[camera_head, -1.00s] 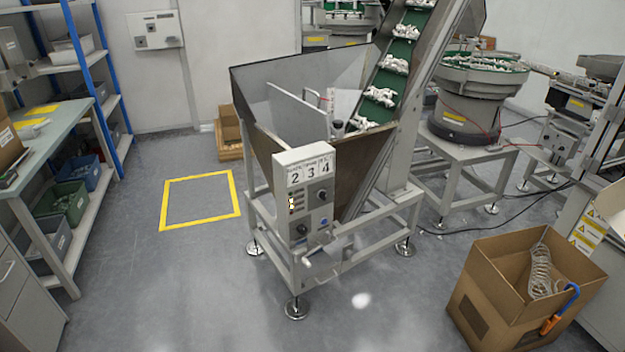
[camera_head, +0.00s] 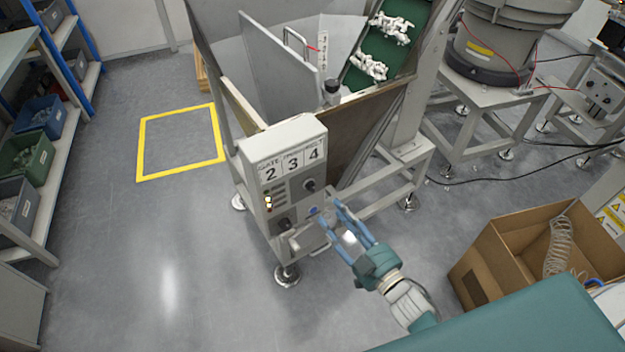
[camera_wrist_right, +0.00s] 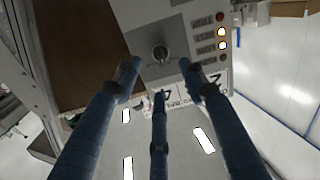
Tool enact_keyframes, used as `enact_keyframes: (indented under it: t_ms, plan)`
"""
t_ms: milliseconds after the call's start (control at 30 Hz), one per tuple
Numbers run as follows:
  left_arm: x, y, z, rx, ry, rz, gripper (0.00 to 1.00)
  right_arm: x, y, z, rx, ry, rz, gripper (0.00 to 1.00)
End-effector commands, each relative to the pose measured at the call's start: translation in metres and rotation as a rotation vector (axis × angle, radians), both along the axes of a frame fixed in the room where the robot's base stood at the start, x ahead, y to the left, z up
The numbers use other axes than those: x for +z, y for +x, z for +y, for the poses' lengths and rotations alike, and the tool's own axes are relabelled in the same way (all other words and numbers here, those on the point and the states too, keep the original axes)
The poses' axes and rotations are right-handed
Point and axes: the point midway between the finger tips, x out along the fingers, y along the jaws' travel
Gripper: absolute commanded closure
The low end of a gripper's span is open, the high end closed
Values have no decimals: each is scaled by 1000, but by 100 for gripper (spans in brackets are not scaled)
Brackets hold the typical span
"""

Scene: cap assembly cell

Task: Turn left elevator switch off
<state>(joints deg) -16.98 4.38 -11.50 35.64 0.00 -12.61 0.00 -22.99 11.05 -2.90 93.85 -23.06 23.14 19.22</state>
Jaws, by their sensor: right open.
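A grey control box (camera_head: 287,170) labelled 2, 3, 4 is on the front of the elevator hopper (camera_head: 361,131). I cannot tell which knob is the left elevator switch. My right gripper (camera_head: 331,213) is open and empty, just right of the panel. In the right wrist view its blue fingers (camera_wrist_right: 158,76) spread below a knob (camera_wrist_right: 161,53), apparently not touching it. My left gripper is not in view.
A cardboard box (camera_head: 500,275) with a coiled hose stands at right. A yellow floor square (camera_head: 141,150) and open floor lie to the left. A shelf with bins (camera_head: 40,115) is at far left.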

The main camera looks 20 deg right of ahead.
Motion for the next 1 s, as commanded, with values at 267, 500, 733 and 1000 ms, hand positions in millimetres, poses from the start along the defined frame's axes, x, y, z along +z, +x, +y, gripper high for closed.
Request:
enact_keyframes:
  t_ms: [267,500,733,1000]
  plan:
    - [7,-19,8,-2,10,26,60,2,52,14,-2,2,-2,58]
    - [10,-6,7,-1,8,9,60,1,85,24,-2,1,0,58]
    - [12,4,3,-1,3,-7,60,0,94,27,-1,0,2,58]
    - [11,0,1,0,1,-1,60,-1,94,27,-1,0,2,72]
